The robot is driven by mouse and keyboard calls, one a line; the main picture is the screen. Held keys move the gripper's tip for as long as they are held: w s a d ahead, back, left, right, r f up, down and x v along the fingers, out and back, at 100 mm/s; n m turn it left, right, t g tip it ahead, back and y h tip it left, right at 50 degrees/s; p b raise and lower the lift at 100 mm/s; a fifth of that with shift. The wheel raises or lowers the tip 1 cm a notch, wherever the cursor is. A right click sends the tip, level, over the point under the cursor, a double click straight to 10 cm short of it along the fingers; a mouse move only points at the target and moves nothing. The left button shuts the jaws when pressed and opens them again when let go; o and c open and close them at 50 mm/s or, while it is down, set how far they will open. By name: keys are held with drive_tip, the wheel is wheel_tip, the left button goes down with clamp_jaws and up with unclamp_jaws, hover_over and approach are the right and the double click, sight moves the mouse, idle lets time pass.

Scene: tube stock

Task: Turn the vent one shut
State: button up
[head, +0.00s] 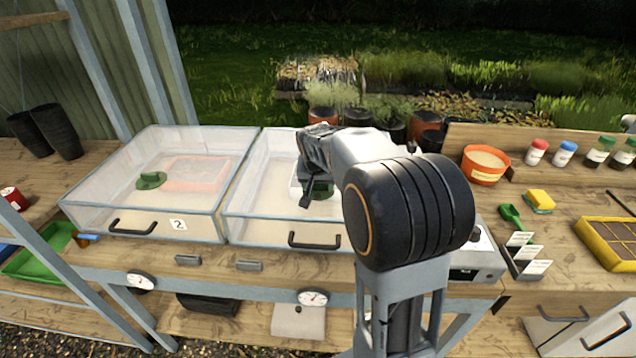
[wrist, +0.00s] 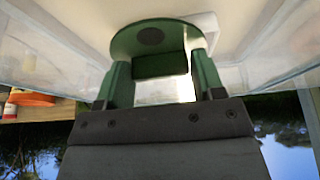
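Two clear-lidded propagator boxes stand side by side on the bench. The left box (head: 205,228) has a "2" label and a green round vent (head: 151,180) on its lid. My gripper (head: 318,188) is down at the lid of the right box (head: 262,230), over its green vent. In the wrist view this vent's round disc (wrist: 150,38) shows with its raised green block (wrist: 160,65) between the two green fingers of my gripper (wrist: 163,75). The fingers stand apart on either side of the block; whether they press on it I cannot tell. My arm hides much of the right box, including any number.
Black handles (head: 315,240) are on the box fronts, and round dials (head: 312,297) hang below the bench edge. To the right are an orange pot (head: 485,164), small bottles, a green scoop (head: 511,216) and a yellow tray (head: 608,242). Black pots (head: 45,132) stand at the left.

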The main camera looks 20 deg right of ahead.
drive_tip(key=o, duration=0.4)
drive_tip(key=shift+c, duration=0.2)
drive_tip(key=v, duration=1.3)
drive_tip(key=shift+r, duration=0.4)
drive_tip(key=shift+s+a, duration=0.1)
drive_tip(key=shift+a, duration=0.1)
